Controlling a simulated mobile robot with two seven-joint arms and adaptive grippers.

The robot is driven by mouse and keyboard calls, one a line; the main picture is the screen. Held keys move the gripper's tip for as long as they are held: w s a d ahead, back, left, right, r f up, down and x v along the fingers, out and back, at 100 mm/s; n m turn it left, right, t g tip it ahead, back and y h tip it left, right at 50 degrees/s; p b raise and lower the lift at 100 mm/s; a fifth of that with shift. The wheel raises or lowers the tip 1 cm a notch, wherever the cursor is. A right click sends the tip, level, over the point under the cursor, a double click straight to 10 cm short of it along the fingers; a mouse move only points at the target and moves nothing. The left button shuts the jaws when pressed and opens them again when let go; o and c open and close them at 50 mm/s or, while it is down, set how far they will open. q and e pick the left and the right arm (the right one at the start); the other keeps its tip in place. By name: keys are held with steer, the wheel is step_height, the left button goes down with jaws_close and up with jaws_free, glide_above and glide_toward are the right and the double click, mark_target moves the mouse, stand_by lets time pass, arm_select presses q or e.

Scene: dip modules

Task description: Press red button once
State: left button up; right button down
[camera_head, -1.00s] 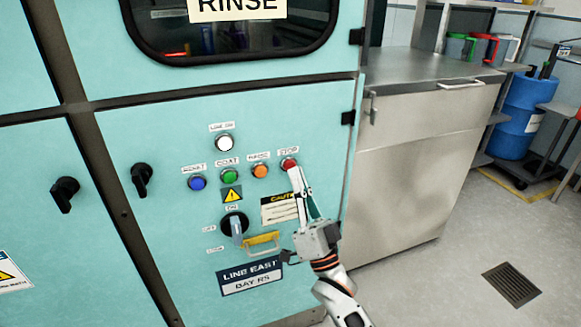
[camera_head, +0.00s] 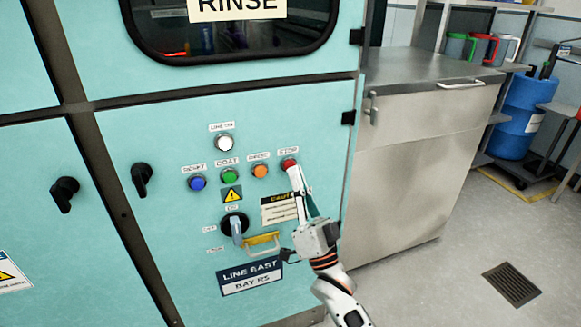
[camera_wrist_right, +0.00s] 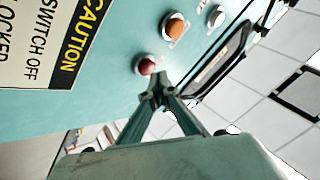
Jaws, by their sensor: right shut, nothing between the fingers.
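The red button (camera_head: 289,164) sits under the STOP label at the right end of a row on the teal panel. It also shows in the right wrist view (camera_wrist_right: 147,66). My right gripper (camera_head: 295,172) is shut and empty, its fingertips just below the red button in the head view. In the right wrist view the closed fingertips (camera_wrist_right: 158,80) are right beside the button; I cannot tell whether they touch it. My left gripper is not in view.
The orange button (camera_head: 260,171), green button (camera_head: 229,176) and blue button (camera_head: 198,183) run left of the red one, with a white button (camera_head: 224,143) above. A rotary switch (camera_head: 235,224) and yellow padlock (camera_head: 262,239) sit below. A steel cabinet (camera_head: 425,150) stands right.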

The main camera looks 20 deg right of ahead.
steer(key=shift+w, duration=0.25)
steer(key=shift+w, duration=0.4)
stand_by(0.7)
stand_by(0.3)
steer(key=shift+s+p, duration=0.3)
steer(key=shift+s, duration=0.55)
